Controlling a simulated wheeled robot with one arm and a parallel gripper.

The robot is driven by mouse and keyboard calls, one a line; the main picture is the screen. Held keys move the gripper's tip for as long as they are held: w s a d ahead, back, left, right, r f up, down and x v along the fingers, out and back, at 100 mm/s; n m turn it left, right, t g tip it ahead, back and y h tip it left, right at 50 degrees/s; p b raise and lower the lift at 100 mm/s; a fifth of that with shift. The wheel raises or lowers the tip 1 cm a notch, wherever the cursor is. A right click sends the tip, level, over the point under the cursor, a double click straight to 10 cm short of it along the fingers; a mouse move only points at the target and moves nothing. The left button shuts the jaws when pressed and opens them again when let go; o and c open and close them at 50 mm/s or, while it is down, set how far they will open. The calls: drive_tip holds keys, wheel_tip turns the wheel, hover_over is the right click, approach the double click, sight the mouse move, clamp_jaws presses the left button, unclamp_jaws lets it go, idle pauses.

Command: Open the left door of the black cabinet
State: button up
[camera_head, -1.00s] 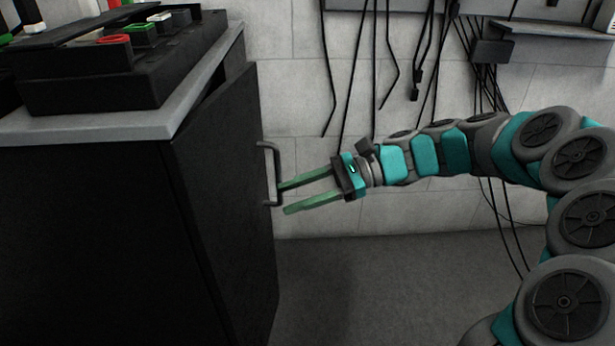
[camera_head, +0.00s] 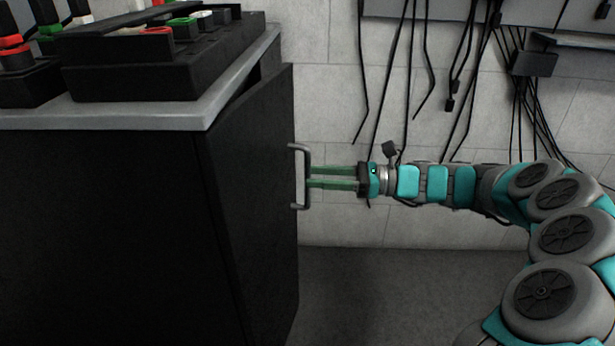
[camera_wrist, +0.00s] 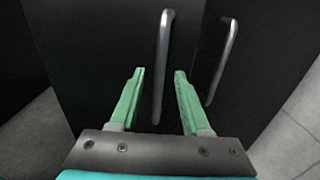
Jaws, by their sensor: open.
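The black cabinet (camera_head: 100,220) fills the left of the head view. Its left door (camera_head: 255,190) stands slightly ajar, its free edge out from the body. The left door's grey bar handle (camera_head: 304,165) is upright near that edge. My gripper (camera_head: 312,177) is open, its green fingers level and pointing at the handle, tips close to it. In the wrist view the left handle (camera_wrist: 163,50) appears between the fingers of my gripper (camera_wrist: 159,74). I cannot tell whether either finger touches it. The right door's handle (camera_wrist: 224,62) is to its right.
The cabinet's grey top (camera_head: 130,117) carries black boxes (camera_head: 135,70) with coloured knobs. Black cables (camera_head: 430,70) hang on the pale block wall behind my arm. The floor (camera_head: 370,295) right of the door is clear.

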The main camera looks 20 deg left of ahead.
drive_tip(key=shift+x, duration=1.3)
drive_tip(key=shift+c, duration=0.4)
clamp_jaws()
